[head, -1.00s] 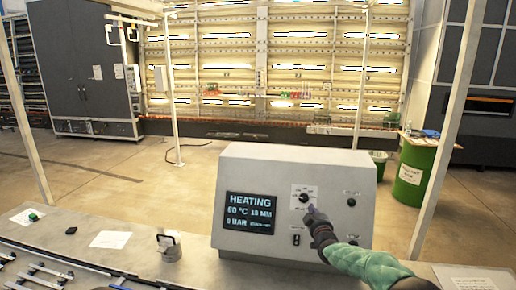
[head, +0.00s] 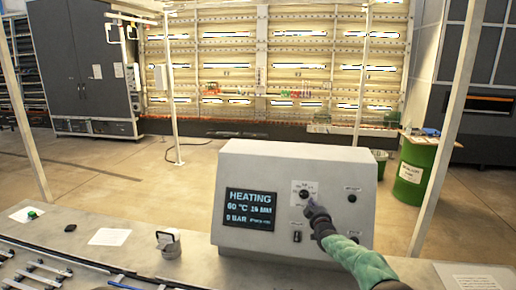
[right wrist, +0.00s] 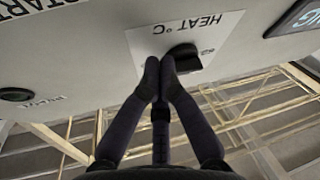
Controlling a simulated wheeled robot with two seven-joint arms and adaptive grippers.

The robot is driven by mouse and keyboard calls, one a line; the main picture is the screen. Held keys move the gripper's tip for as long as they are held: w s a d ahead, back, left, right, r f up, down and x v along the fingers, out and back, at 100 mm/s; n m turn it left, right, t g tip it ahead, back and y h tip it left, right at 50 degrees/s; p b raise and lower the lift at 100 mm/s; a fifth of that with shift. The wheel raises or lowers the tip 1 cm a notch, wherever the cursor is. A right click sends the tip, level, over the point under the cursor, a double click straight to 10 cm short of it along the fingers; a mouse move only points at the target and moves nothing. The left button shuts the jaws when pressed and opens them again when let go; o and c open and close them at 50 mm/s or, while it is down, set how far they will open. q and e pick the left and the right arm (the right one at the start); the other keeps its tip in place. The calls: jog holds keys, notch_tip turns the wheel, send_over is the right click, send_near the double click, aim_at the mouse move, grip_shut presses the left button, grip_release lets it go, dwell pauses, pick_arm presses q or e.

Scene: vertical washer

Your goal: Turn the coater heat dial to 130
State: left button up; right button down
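The coater's grey control box (head: 240,170) stands on the bench. Its screen (head: 250,209) reads HEATING and 60 °C. The black heat dial (head: 304,194) sits on a white label on the sloped front. In the right wrist view the dial (right wrist: 184,57) is beside the HEAT °C lettering, which appears upside down. My right gripper (head: 311,206) is just below and right of the dial. In the right wrist view its fingertips (right wrist: 159,67) are together, close beside the dial and partly overlapping its edge; I cannot tell whether they touch it.
Other controls on the box are a switch (head: 297,237) below the dial and a knob (head: 352,199) to its right. A metal cup-like part (head: 169,246) and a paper sheet (head: 109,237) lie on the bench. A green barrel (head: 413,172) stands behind at right.

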jog(key=shift+w+a+r, duration=0.15)
jog(key=shift+a+r, duration=0.1)
dwell(0.9)
